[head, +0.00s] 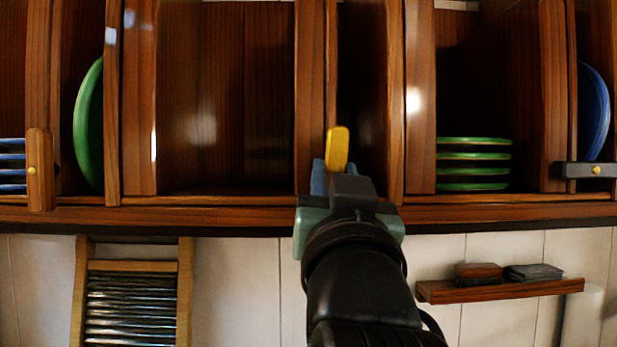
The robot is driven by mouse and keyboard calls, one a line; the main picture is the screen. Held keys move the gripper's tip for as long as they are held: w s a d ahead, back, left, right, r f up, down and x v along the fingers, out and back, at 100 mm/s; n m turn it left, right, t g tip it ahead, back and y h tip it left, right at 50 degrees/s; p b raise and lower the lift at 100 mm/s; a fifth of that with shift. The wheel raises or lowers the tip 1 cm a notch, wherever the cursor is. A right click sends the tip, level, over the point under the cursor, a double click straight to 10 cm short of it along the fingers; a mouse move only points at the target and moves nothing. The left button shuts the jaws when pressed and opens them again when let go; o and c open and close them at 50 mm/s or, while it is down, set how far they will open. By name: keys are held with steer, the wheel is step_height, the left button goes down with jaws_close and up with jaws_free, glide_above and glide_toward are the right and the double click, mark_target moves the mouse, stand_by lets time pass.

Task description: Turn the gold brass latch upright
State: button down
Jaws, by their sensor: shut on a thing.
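The gold brass latch (337,145) is at the centre of the head view, on the front of the upright between two cupboard openings. Its upper end shows and points nearly straight up, with a slight lean to the right. Its lower part and pivot are hidden behind my gripper (335,180). My gripper reaches up from below and is shut on the latch. A blue finger part shows at its left; the other finger is mostly hidden.
A wooden latch (40,170) stands upright at the left. A dark grey latch (588,170) lies level at the right. Green plates (474,164) are stacked in the right compartment. Below are a washboard (132,305) and a small shelf (500,290).

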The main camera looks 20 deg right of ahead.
steer(key=shift+d+n+y, duration=0.1)
steer(key=shift+n+y, duration=0.3)
steer(key=shift+n, duration=0.7)
steer(key=c, duration=0.6)
jaws_free()
steer(key=shift+c, duration=0.2)
steer(key=b+v, duration=0.6)
steer(key=v, duration=0.7)
steer(key=shift+f, duration=0.1)
